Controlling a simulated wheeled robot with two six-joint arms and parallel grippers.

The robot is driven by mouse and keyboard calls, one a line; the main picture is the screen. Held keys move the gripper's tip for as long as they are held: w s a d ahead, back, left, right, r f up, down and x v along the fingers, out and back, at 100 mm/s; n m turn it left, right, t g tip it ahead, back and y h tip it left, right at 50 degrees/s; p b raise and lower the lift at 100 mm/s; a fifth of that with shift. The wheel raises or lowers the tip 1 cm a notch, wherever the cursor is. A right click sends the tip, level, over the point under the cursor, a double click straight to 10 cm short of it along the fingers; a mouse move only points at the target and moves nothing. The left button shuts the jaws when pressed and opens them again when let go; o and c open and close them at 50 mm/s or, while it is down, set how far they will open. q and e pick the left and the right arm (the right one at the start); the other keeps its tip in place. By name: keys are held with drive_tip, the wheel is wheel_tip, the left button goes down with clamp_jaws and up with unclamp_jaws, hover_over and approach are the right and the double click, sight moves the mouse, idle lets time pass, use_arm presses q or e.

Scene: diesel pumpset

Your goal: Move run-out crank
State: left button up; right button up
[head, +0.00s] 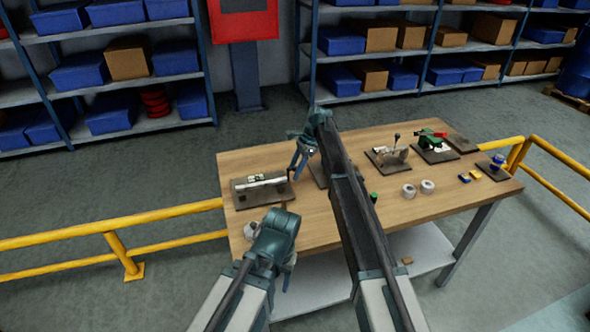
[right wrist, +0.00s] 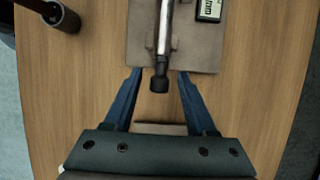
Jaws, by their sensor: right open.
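The run-out fixture is a dark plate (head: 250,197) at the table's left end. It carries a pale shaft (head: 265,183) on supports and a small digital gauge (right wrist: 210,9). In the right wrist view the shaft ends in a black knob (right wrist: 160,86), which seems to be the crank end. My right gripper (right wrist: 160,74) is open, with a blue finger on each side of the knob and visible gaps. In the head view it hangs at the plate's right end (head: 299,174). My left gripper (head: 287,282) is low at the table's front left; its jaws are unclear.
More fixtures stand on the table, including one with an upright lever (head: 393,155) and a green one (head: 432,140). Two pale rings (head: 427,187) lie near the middle. A yellow rail (head: 170,213) runs beside the table. A dark cylinder (right wrist: 62,16) shows in the right wrist view.

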drive_tip(key=p+v, duration=1.2)
drive_tip(key=v, duration=0.1)
drive_tip(key=shift+r+p, duration=0.3)
drive_tip(key=shift+r, duration=0.1)
drive_tip(key=shift+f, duration=0.1)
drive_tip(key=s+d+f+n+h+b, duration=0.1)
drive_tip(key=s+n, duration=0.5)
drive_tip(key=s, duration=0.9)
drive_tip(key=s+d+f+n+h+b, duration=0.1)
drive_tip(key=s+n, duration=0.5)
drive_tip(key=s, duration=0.9)
drive_tip(key=s+d+f+n+t+h+b, duration=0.1)
drive_tip(key=s+f+n+h+b, duration=0.2)
drive_tip(key=s, duration=1.2)
wheel_tip(320, 180, down, 3)
drive_tip(key=n+b, duration=0.2)
drive_tip(key=n, duration=0.1)
drive_tip(key=shift+h, duration=0.3)
drive_tip(key=shift+s+f, duration=0.1)
drive_tip(key=shift+f, duration=0.1)
